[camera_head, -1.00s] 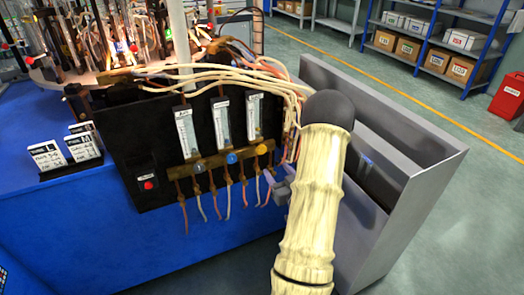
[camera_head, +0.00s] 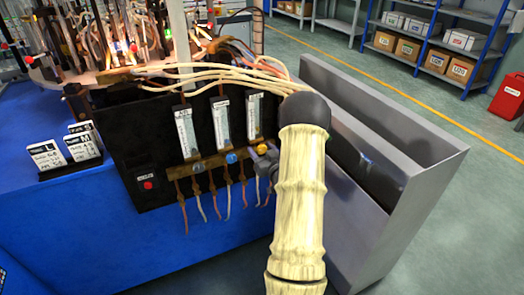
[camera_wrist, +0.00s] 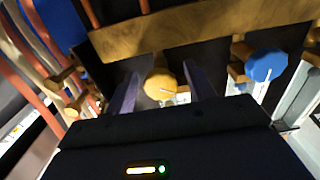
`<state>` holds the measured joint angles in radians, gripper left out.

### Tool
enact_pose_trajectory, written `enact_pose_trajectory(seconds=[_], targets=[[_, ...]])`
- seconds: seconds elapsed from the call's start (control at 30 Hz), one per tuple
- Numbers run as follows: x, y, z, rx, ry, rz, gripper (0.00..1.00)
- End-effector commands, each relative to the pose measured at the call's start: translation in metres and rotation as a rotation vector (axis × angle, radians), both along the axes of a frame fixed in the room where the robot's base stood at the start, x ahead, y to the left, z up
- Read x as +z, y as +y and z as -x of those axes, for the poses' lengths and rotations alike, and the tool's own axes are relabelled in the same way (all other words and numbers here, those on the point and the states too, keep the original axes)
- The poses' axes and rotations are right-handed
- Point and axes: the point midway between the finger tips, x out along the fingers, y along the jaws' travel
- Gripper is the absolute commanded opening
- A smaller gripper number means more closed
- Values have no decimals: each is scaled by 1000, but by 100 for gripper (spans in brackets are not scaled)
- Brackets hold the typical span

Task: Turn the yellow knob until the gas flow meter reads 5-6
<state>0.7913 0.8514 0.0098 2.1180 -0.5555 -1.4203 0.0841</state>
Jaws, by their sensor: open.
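The yellow knob (camera_head: 262,149) is at the right end of the brass bar under the flow meters. In the wrist view the yellow knob (camera_wrist: 160,83) lies between the two purple fingers of my gripper (camera_wrist: 163,92). The fingers are open, one on each side of the knob, with gaps visible. In the head view my gripper (camera_head: 264,160) is at the knob, partly hidden by my arm. The right flow meter (camera_head: 254,116) stands above the yellow knob; its reading is too small to tell.
A blue knob (camera_head: 231,157) sits left of the yellow one, with another meter (camera_head: 221,122) above it. Thin hoses hang below the bar, and pale cables cross above the black panel (camera_head: 150,130). A grey metal bin (camera_head: 420,190) stands close on the right.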

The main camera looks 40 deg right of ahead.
Motion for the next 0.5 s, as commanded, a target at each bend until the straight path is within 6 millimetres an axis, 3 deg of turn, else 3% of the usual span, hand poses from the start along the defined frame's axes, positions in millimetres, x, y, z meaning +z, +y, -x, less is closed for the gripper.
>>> enact_pose_trajectory(seconds=[0.07,0.3,0.5], targets=[[0,0,0,0,0,0,54],[0,0,0,0,0,0,10],[-2,1,0,2,7,30,10]])
